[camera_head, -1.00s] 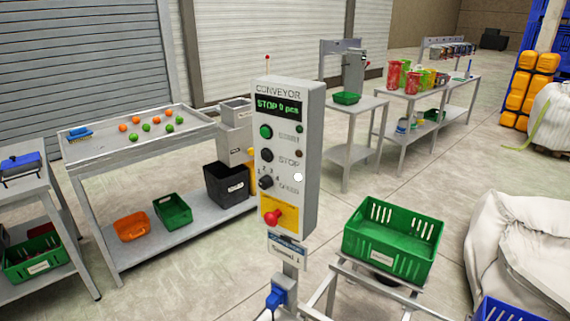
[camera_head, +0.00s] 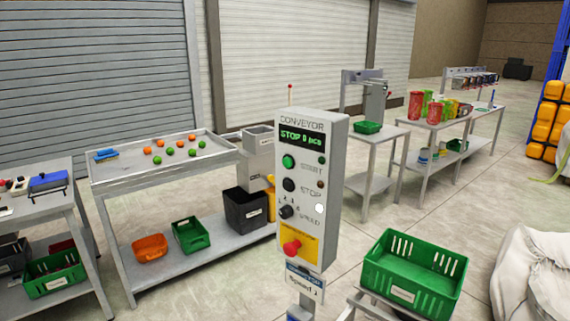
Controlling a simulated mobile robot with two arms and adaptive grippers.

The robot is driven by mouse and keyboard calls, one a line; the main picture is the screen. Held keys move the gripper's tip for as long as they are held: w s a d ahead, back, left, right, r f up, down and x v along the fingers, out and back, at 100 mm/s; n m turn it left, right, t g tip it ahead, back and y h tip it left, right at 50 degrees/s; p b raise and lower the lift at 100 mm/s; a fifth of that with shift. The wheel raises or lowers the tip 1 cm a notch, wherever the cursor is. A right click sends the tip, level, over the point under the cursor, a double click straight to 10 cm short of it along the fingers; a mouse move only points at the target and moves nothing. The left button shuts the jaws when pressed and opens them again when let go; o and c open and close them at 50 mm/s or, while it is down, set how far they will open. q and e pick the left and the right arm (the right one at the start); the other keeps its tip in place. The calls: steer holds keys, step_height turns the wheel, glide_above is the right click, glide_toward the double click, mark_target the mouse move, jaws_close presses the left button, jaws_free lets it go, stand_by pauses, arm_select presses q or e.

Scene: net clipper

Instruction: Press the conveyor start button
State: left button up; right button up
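The conveyor control box (camera_head: 333,190) stands upright on a post in the middle of the head view. Its display (camera_head: 302,137) reads STOP 0 pcs. The green start button (camera_head: 288,161) sits below the display, with a small indicator to its right. A black stop button (camera_head: 288,185) is under it, then a speed knob (camera_head: 286,212). A red button (camera_head: 291,248) sits on a yellow plate at the bottom. Nothing covers the start button. Neither of my grippers shows in the view.
A green crate (camera_head: 452,297) stands at the right, close to the box. A table (camera_head: 130,178) with small orange and green balls stands at the left, with a black bin (camera_head: 244,210) on its lower shelf. White sacks (camera_head: 520,275) lie at the right edge. Open floor lies behind the crate.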

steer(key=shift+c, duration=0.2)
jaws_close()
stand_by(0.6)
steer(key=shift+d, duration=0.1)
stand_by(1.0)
